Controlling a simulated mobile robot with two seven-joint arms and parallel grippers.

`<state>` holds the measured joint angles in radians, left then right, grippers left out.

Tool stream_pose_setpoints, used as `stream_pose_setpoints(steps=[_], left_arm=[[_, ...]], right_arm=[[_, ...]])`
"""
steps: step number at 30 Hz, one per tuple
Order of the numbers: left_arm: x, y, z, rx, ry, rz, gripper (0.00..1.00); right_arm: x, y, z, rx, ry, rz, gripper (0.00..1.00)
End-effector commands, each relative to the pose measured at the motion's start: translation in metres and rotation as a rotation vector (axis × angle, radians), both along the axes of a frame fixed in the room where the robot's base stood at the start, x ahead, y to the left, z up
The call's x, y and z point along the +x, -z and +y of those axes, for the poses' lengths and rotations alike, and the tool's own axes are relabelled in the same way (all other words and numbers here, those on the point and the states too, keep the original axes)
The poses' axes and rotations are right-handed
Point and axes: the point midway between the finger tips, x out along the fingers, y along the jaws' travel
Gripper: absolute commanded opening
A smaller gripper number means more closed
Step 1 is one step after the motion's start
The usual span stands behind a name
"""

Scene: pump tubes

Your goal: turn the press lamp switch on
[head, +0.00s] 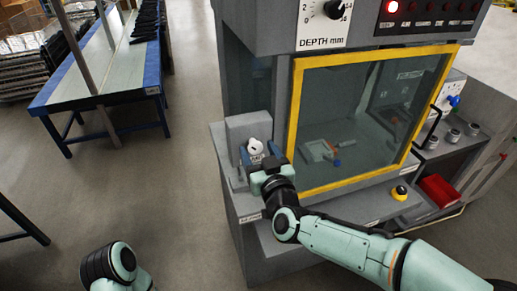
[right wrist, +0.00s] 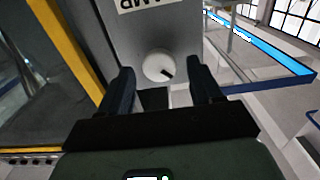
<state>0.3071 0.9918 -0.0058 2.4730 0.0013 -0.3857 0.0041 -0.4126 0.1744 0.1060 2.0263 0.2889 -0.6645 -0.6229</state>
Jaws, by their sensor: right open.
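The press lamp switch is a round white knob (head: 254,147) on a grey box at the left of the press. In the right wrist view the knob (right wrist: 157,66) shows a dark pointer mark, on a grey panel below a partly cut-off upside-down label (right wrist: 138,4). My right gripper (head: 263,160) is open in front of the knob. In the right wrist view its two fingers (right wrist: 162,82) stand on either side of the knob, with gaps showing; whether they reach its depth I cannot tell. Only part of my left arm shows at the lower left; its gripper is not visible.
The press has a yellow-framed window (head: 292,130) right beside the switch box. A yellow-and-black button (head: 400,192) and a red bin (head: 438,190) are at right.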

Motion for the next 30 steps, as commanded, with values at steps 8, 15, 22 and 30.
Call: stream_pose_setpoints(steps=[8,15,22,30], left_arm=[[0.001,-0.001,0.000,0.000,0.000,-0.001,0.00],[0.000,-0.001,0.000,0.000,0.000,0.000,0.00],[-0.001,0.001,0.000,0.000,0.000,0.001,0.00],[-0.011,0.017,0.000,0.000,0.000,0.013,0.00]], right_arm=[[0.004,0.001,0.001,0.000,0.000,0.000,0.65],[0.004,0.001,0.001,0.000,0.000,0.000,0.10],[0.003,0.001,0.001,0.009,0.000,0.004,0.10],[0.003,0.003,0.000,0.108,0.001,0.035,0.10]])
